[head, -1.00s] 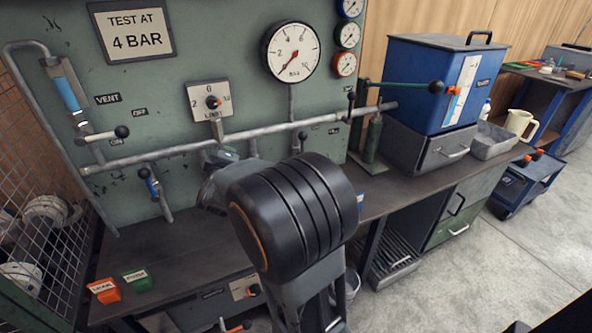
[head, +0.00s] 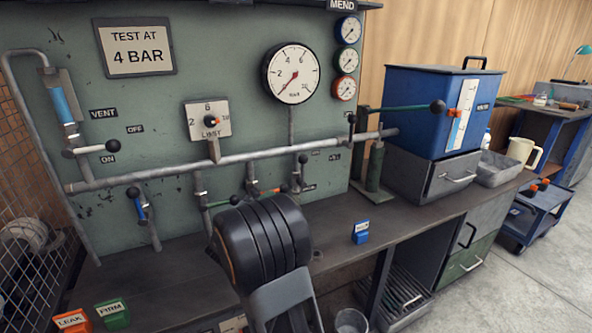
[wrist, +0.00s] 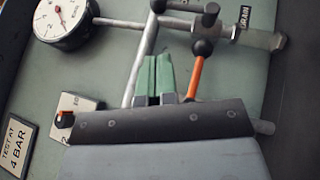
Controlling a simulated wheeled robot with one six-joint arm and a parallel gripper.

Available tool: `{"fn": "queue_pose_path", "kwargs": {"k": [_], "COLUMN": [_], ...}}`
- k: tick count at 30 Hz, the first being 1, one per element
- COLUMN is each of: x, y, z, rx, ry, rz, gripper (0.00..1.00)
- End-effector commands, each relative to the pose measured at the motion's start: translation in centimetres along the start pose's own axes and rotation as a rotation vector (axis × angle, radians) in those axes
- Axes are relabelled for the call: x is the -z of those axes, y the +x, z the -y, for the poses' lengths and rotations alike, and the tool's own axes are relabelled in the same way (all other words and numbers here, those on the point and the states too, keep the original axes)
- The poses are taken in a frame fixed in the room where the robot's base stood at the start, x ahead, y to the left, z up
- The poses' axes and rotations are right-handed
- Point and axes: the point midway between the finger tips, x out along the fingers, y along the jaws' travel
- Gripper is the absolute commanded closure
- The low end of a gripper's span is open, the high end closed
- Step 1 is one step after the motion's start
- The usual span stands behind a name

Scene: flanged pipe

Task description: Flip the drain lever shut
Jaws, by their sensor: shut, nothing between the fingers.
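The drain lever (wrist: 185,8) is a short dark handle with a black ball end, at the top of the wrist view beside the DRAIN label (wrist: 245,20). It lies along its pipe. In the head view the drain lever (head: 303,160) points up, with its ball near the horizontal pipe. My gripper (wrist: 158,58) is shut and empty, with green fingertips side by side. It is apart from the drain lever, below it in the wrist view. An orange lever (wrist: 196,78) with a black ball stands just right of the fingers. In the head view my arm hides most of the gripper.
The horizontal pipe (head: 240,158) crosses the green panel (head: 235,65). The pressure gauge (head: 291,73) is above. A blue-handled valve (head: 138,207) is at left. A blue tank (head: 435,100) stands at right. Bench space right of my arm is mostly clear, except a small blue block (head: 361,232).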

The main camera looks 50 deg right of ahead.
Motion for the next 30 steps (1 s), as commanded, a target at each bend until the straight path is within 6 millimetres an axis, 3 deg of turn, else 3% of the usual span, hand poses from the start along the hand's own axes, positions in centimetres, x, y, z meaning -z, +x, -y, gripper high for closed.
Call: {"fn": "queue_pose_path", "kwargs": {"k": [5,21,30], "x": [-0.1,0.0,0.0], "y": [1.9,11.3,13.6], "z": [0.2,0.3,0.1], "rx": [0.0,-0.001,-0.001], "ry": [0.002,0.002,0.001], "rz": [0.004,0.002,0.0], "gripper": [1.0,1.0,1.0]}}
